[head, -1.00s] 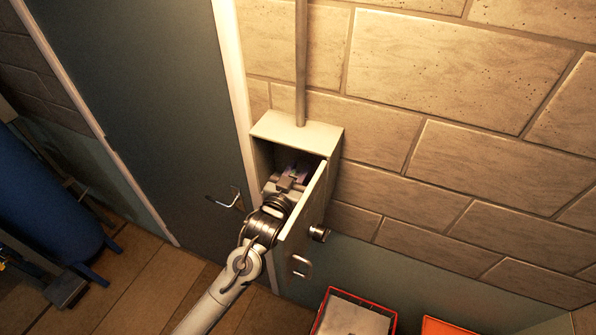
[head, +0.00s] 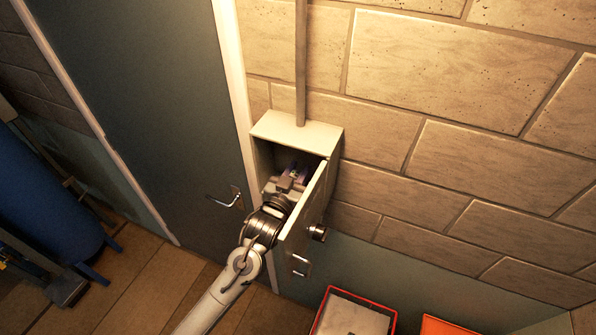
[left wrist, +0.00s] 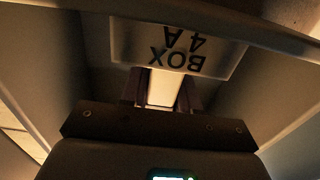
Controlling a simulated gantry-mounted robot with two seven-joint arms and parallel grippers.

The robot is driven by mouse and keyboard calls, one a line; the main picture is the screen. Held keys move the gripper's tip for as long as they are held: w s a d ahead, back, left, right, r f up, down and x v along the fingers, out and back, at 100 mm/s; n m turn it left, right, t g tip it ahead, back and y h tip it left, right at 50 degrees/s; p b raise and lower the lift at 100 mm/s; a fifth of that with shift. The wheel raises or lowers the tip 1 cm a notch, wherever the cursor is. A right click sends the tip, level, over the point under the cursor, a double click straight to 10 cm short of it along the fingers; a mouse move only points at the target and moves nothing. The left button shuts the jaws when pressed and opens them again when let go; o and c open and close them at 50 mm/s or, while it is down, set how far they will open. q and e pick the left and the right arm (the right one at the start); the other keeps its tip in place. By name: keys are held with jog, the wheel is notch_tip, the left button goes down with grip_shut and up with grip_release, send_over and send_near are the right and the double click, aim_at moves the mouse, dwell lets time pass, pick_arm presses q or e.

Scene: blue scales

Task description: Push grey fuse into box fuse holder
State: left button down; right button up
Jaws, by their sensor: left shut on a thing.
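The open wall box (head: 300,133) hangs on the brick wall in the head view. My left gripper (head: 292,178) reaches inside it, beside the open box door (head: 308,210). In the left wrist view the left gripper (left wrist: 163,90) is shut on a pale, brightly lit piece, the fuse (left wrist: 162,87), held between dark fingers. Just beyond it is a light plate (left wrist: 180,48) with upside-down lettering reading "BOX 4A". The fuse holder cannot be made out clearly, and whether the fuse touches it cannot be told. My right gripper is not in view.
The box door, with a round knob (head: 317,232), stands open close along the right of my left wrist. A pipe (head: 301,60) runs up from the box. A grey door (head: 160,110) is at the left, and a red-rimmed bin (head: 352,312) stands below.

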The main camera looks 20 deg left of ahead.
pick_arm(q)
jog(key=shift+f, duration=0.55)
jog(key=c, duration=0.8)
grip_release()
jog(key=shift+o, duration=0.2)
jog(key=s+b, duration=0.3)
jog(key=s, duration=0.8)
jog(key=shift+a, duration=0.3)
